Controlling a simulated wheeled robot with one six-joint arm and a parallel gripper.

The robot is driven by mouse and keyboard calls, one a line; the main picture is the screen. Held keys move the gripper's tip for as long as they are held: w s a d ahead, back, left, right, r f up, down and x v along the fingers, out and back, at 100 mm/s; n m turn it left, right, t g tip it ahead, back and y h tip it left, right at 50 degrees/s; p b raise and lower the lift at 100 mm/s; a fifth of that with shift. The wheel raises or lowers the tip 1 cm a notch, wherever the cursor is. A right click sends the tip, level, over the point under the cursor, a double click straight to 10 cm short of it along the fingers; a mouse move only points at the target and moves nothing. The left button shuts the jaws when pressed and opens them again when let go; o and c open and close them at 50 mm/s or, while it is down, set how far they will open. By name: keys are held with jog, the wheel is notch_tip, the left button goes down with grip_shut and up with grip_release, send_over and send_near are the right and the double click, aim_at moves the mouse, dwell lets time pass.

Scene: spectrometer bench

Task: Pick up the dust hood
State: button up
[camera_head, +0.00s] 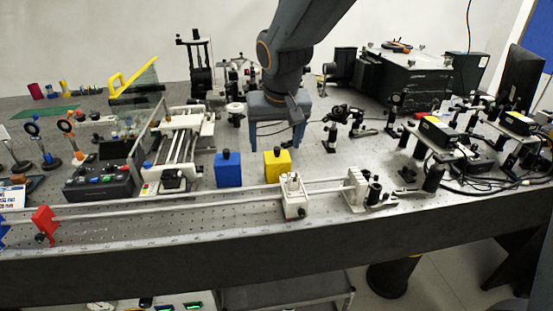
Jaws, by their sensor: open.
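Two small box-shaped covers with black knobs on top stand side by side at the middle of the bench, a blue one (228,172) and a yellow one (277,165). I cannot tell from this view which thing is the dust hood. My gripper (276,144) points down, with its two fingers spread wide and nothing visible between them. In the picture it is just above the yellow cover, up and right of the blue one. Its depth relative to them is unclear. The arm hides part of the bench behind it.
A white rail stage (182,145) and a black button box (100,182) stand left of the blue cover. A long rail with a white carriage (293,196) runs in front. Small black optics mounts (343,118) stand to the right, and a large black instrument (402,82) behind.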

aim_at(278, 152)
jog(key=x, duration=0.2)
jog(key=p+x, duration=0.1)
jog(key=x, duration=0.3)
jog(key=shift+d+f+p, duration=0.1)
jog(key=shift+d+p, duration=0.25)
jog(key=shift+d, duration=0.05)
jog(key=shift+w+f, duration=0.25)
jog(key=shift+f, duration=0.35)
jog(key=c, duration=1.1)
